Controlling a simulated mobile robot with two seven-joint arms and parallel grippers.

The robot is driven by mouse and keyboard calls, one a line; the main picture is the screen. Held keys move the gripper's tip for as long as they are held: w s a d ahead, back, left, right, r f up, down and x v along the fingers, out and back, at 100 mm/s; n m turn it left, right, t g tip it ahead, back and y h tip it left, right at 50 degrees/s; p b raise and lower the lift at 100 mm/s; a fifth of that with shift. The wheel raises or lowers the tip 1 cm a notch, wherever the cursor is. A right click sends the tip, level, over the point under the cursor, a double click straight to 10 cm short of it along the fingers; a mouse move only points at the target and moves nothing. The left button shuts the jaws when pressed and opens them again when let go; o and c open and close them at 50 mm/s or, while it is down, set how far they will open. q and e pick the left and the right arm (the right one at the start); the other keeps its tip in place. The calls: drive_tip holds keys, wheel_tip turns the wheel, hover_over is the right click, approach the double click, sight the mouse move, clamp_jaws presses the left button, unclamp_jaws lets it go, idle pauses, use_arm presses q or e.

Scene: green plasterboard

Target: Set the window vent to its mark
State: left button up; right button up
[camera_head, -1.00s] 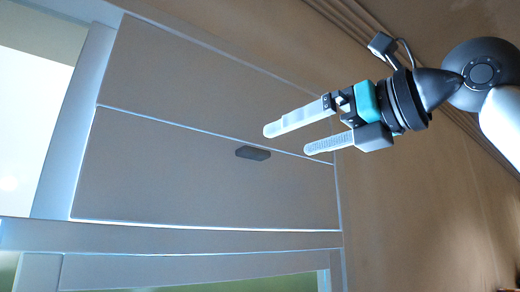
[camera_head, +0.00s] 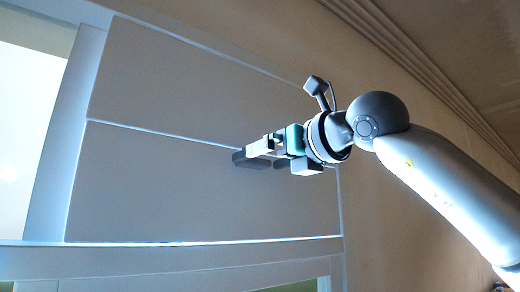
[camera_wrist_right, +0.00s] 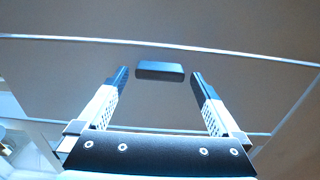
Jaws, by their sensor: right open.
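The window vent shows as a flat grey-brown panel (camera_head: 150,195) with a thin bright seam along its upper edge. A small dark handle (camera_head: 240,158) sits on the panel just below that seam, partly hidden by my right gripper in the head view. My right gripper (camera_head: 258,156) is open in front of the panel. In the right wrist view the handle (camera_wrist_right: 160,70) lies between the two fingertips and slightly beyond them, with a gap on both sides. I see no clear mark. My left gripper is not in view.
A second panel (camera_head: 190,80) lies above the seam. A pale frame post (camera_head: 65,150) and a bright pane (camera_head: 25,130) are at the left. A frame rail (camera_head: 180,258) runs below. Brown wall (camera_head: 400,225) is at the right.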

drive_tip(key=shift+x, duration=0.8)
drive_tip(key=shift+c, duration=0.2)
clamp_jaws()
